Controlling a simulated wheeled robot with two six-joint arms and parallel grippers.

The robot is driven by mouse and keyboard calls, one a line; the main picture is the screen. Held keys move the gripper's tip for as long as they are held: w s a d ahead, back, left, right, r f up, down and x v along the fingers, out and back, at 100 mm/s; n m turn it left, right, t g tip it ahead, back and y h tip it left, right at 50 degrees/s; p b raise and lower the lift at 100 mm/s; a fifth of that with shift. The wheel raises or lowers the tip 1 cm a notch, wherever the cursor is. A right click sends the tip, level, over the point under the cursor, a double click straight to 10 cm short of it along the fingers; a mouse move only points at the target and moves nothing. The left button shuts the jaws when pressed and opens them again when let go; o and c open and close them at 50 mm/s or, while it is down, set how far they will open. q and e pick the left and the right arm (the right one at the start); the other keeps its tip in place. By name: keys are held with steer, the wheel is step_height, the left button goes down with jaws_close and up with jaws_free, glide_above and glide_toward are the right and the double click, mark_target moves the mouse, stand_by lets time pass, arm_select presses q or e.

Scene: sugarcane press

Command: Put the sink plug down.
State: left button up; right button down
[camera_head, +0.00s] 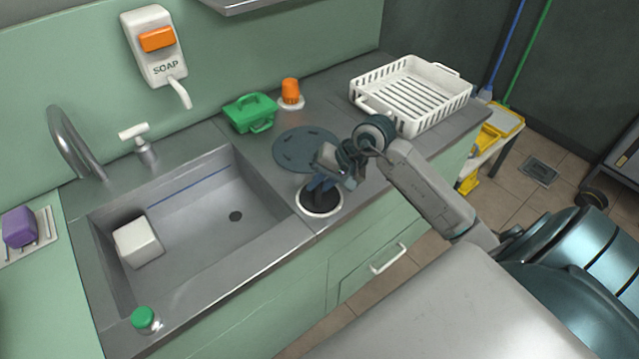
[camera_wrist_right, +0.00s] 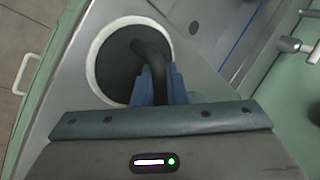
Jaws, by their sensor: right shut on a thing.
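The sink plug (camera_head: 320,203) is a dark round disc with a white rim and a dark curved handle. It is at the counter's front edge, right of the sink (camera_head: 190,215). My right gripper (camera_head: 322,184) is above it and shut on its handle. In the right wrist view the plug (camera_wrist_right: 112,68) sits just beyond the blue fingers (camera_wrist_right: 160,84), which close around the handle's lower end. I cannot tell whether the disc touches the counter. The sink's dark drain hole (camera_head: 236,216) is uncovered. My left gripper is not in view.
A flat dark round mat (camera_head: 290,150) lies behind the plug. Behind it are a green caddy (camera_head: 240,114) and an orange-topped item (camera_head: 290,90). A white rack (camera_head: 440,98) stands right. A white block (camera_head: 138,242) is in the sink; a green-capped jar (camera_head: 145,319) is at its front corner.

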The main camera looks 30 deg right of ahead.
steer(key=shift+f, duration=0.1)
steer(key=c, duration=1.5)
jaws_free()
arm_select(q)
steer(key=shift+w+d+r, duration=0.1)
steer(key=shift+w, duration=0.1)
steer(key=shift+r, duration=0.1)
